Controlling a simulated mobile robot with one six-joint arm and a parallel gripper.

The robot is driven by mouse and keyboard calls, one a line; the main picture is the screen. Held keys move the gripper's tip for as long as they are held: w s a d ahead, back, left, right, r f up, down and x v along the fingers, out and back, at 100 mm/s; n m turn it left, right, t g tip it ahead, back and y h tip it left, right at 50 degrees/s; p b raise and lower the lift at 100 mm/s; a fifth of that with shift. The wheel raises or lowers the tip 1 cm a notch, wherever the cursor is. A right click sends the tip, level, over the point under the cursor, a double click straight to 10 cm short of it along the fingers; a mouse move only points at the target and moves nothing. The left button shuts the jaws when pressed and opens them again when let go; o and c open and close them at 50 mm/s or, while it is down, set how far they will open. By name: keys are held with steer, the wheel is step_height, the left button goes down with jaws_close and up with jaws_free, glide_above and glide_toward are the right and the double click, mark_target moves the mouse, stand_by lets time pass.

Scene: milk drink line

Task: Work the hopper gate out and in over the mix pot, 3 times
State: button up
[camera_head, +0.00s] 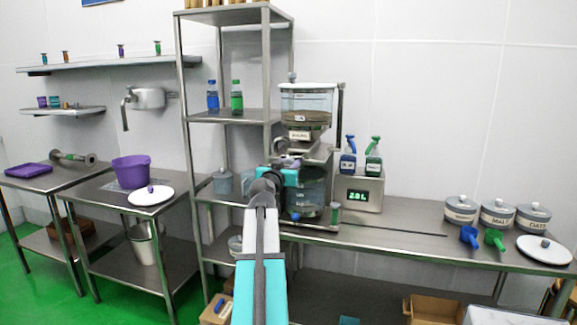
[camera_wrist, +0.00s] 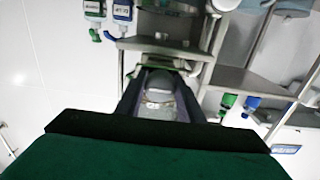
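The hopper (camera_head: 306,100) is a clear drum with a grey lid and brown contents, on a steel stand. A pale label is on its lower part. The gate lies below it, mostly hidden by my gripper (camera_head: 287,165). The mix pot (camera_head: 313,192) is a clear vessel below the hopper, partly hidden by my arm. In the wrist view, a grey rounded piece (camera_wrist: 160,98), perhaps the gate's handle, lies between the dark fingers of my gripper (camera_wrist: 162,75). I cannot tell whether the fingers press on it or how far the gate is out.
A scale (camera_head: 360,190) with a green display stands right of the pot, with blue and green bottles on top. Lidded jars (camera_head: 497,212) and two scoops stand farther right. A steel rack (camera_head: 188,130) rises close on the left.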

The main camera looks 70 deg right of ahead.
mark_target(295, 158)
jaws_close()
steer(key=shift+d, duration=0.15)
steer(key=shift+w+d+f+b, duration=0.1)
steer(key=shift+d+b, duration=1)
steer(key=shift+d, duration=0.65)
steer(key=shift+w+d+b, duration=0.1)
steer(key=shift+d+b, duration=0.95)
steer(key=shift+d, duration=0.65)
steer(key=shift+r, duration=0.3)
steer(key=shift+o, duration=1.9)
jaws_free()
steer(key=shift+d, duration=0.15)
steer(key=shift+o, duration=0.6)
steer(key=shift+d, duration=0.1)
